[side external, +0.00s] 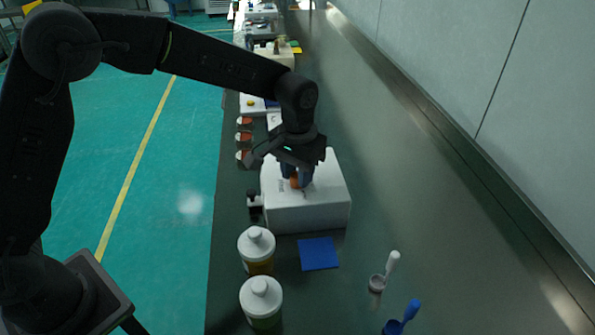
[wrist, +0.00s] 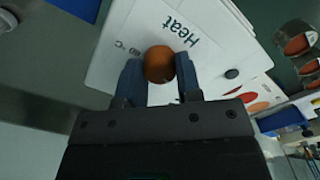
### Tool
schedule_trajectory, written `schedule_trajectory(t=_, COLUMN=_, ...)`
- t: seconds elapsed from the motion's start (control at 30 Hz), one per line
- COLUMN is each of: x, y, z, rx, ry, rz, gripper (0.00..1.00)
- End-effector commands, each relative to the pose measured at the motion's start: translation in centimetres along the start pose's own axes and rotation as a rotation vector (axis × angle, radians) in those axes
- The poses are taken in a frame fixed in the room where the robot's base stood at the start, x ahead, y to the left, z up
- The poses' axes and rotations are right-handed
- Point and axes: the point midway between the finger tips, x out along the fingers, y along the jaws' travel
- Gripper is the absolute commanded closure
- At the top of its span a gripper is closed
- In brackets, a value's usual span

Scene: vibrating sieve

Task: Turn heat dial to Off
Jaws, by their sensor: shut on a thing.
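The heat dial is an orange round knob (wrist: 159,64) on top of a white box-shaped device (side external: 308,212). In the wrist view the word "Heat" is printed beside it on the white panel (wrist: 118,52). My gripper (wrist: 159,75) points down at the panel with one finger on each side of the dial, shut on it. In the side view my gripper (side external: 297,180) is over the top of the box, and a bit of the orange dial (side external: 294,183) shows between the fingers. I cannot read an Off mark; the dial's setting is not clear.
Several orange-topped small containers (side external: 243,138) stand behind.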

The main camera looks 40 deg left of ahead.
Motion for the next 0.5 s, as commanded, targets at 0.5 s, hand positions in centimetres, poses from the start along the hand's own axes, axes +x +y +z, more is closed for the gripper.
schedule_trajectory(t=0.5, x=-0.09, y=0.01, z=-0.01, rx=-0.012, ry=0.001, rz=0.001, gripper=0.62)
